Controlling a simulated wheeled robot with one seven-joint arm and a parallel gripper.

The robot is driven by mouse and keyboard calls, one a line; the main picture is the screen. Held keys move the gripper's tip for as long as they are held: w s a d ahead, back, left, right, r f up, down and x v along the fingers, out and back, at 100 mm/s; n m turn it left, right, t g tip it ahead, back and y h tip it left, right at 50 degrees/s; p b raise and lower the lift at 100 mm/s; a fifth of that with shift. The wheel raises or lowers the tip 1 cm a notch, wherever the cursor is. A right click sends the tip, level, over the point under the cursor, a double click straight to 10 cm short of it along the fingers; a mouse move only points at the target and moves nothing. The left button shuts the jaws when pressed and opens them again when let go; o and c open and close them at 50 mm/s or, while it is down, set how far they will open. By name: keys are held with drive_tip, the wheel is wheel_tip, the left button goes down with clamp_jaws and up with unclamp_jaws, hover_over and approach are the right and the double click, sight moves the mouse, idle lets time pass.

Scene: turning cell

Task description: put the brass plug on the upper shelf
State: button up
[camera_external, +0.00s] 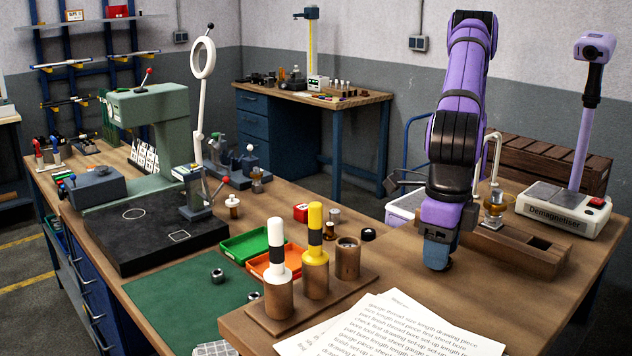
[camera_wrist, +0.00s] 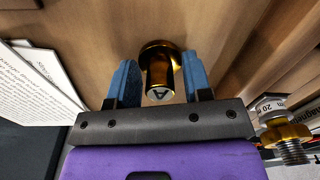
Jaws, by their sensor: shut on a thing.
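In the wrist view the brass plug (camera_wrist: 160,72) stands between the two blue fingers of my gripper (camera_wrist: 160,88). It has a wide golden flange and a pale end marked with an A. My gripper is shut on it, over the wooden bench top. In the external view my gripper (camera_external: 437,258) points down just left of a wooden block; the plug is hidden there. A blue wall rack (camera_external: 88,45) with several levels stands at the far left; I cannot tell whether it holds the upper shelf.
The wooden block (camera_external: 480,240) with a slot and a brass-ringed steel part (camera_external: 495,203) are close to my gripper's right. The demagnetiser (camera_external: 563,208) stands further right. Printed sheets (camera_external: 385,325) and a gauge stand (camera_external: 315,303) lie to the left and front.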

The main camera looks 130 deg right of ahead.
drive_tip(key=o, duration=1)
drive_tip(key=shift+f, duration=0.1)
drive_tip(key=shift+o, duration=0.2)
wheel_tip(320, 180, up, 12)
drive_tip(key=shift+r, duration=0.2)
